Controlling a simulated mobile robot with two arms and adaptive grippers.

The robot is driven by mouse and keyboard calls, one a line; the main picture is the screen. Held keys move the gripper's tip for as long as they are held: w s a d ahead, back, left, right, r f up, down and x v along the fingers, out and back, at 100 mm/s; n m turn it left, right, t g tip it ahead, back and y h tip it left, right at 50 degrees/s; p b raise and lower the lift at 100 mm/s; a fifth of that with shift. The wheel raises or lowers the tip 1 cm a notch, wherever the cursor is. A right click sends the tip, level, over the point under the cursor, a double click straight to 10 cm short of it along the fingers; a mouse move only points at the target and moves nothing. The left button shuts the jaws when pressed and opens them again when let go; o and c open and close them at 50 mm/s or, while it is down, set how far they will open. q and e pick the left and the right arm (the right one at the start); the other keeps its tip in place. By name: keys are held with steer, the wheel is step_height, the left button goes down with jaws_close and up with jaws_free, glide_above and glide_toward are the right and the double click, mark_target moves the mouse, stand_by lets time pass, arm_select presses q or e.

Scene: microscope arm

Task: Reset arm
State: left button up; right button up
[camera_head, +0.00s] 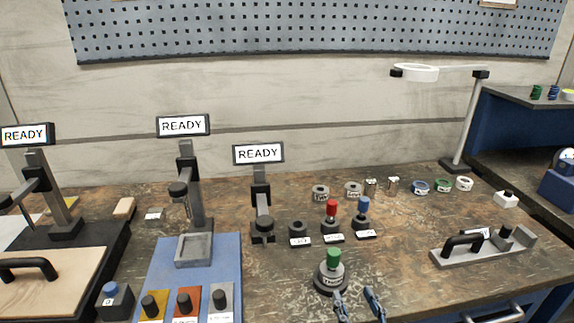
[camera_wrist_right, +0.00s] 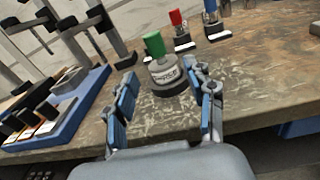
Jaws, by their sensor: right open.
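My right gripper (camera_head: 357,305) is open and empty at the front edge of the bench. In the right wrist view my right gripper (camera_wrist_right: 165,103) has its two blue-padded fingers apart. A grey round base with a green knob (camera_head: 332,270) stands upright just beyond the fingers. In the right wrist view this green-knobbed piece (camera_wrist_right: 163,66) shows between and beyond the fingertips; its label is too small to read surely. Several stands carry READY signs: one in the middle (camera_head: 262,200), one on a blue base (camera_head: 190,190) and one at left (camera_head: 45,190). My left gripper is not seen.
A red-knobbed piece (camera_head: 331,218) and a blue-knobbed piece (camera_head: 363,216) stand behind the green one. A black-handled fixture (camera_head: 485,246) lies at right. A ring lamp (camera_head: 415,73) stands at the back right. Bench space right of the green-knobbed piece is clear.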

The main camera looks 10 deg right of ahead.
steer(key=s+d+f+m+g+h, duration=0.2)
steer(key=s+d+f+m+g, duration=0.15)
steer(key=m, duration=0.65)
steer(key=s+d+f+m+g+h, duration=0.2)
steer(key=s+f+m+g+h, duration=0.15)
steer(key=m, duration=0.65)
steer(key=s+a+f+m+g+y, duration=0.2)
steer(key=s+f+m+g, duration=0.2)
steer(key=s+m, duration=0.3)
steer(key=s+a+f+m+g+y, duration=0.2)
steer(key=s+f+m+g+y, duration=0.1)
steer(key=s+m, duration=0.4)
step_height(320, 180, down, 25)
steer(key=g, duration=0.2)
steer(key=s+d+f, duration=0.3)
steer(key=s+f, duration=1.4)
steer(key=s, duration=0.1)
steer(key=shift+f+g+h, duration=0.2)
steer(key=shift+g+h, duration=0.15)
steer(key=shift+g, duration=0.05)
steer(key=shift+d, duration=0.1)
